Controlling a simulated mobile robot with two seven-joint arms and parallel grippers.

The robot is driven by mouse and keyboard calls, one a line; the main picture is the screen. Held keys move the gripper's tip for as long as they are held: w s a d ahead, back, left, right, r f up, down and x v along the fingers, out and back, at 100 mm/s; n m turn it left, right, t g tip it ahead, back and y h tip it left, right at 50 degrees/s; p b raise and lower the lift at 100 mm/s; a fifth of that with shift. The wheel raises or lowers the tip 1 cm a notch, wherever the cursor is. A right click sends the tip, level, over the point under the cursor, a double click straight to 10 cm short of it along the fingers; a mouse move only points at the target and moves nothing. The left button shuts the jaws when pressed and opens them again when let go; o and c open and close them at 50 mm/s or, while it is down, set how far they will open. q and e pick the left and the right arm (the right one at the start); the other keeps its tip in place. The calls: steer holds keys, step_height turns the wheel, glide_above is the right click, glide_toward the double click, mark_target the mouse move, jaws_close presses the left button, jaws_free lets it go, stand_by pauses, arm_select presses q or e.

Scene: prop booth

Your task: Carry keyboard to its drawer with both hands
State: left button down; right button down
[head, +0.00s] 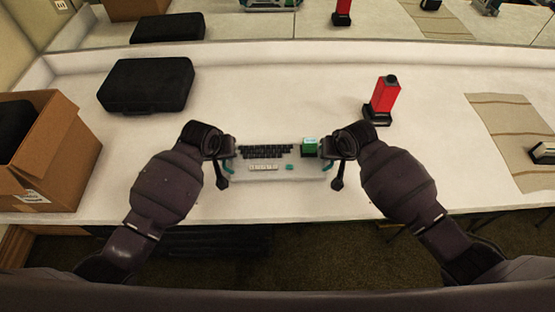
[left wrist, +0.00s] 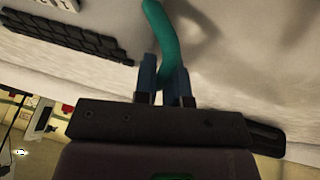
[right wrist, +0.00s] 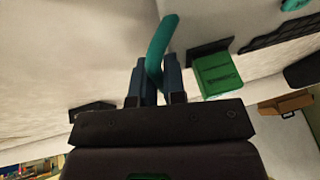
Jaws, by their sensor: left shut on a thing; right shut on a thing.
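The keyboard (head: 265,173) is a pale slab with rows of black keys, a row of white keys and a green block (head: 309,146) at its right rear. It is over the front part of the white counter; I cannot tell whether it touches it. My left gripper (head: 231,166) is shut on its teal left handle, which shows in the left wrist view (left wrist: 161,32). My right gripper (head: 329,163) is shut on the teal right handle, clear in the right wrist view (right wrist: 159,45). No drawer can be made out for certain; a dark slatted shape (head: 215,240) lies below the counter edge.
A black case (head: 147,85) lies at the back left of the counter (head: 270,85). An open cardboard box (head: 62,150) stands at the left. A red bottle-like object (head: 384,96) stands behind my right arm. A striped mat (head: 507,125) lies at the right. The counter behind the keyboard is clear.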

arm_select(q)
steer(key=shift+w+r, duration=0.1)
steer(key=shift+r, duration=0.05)
arm_select(e)
steer(key=shift+r, duration=0.15)
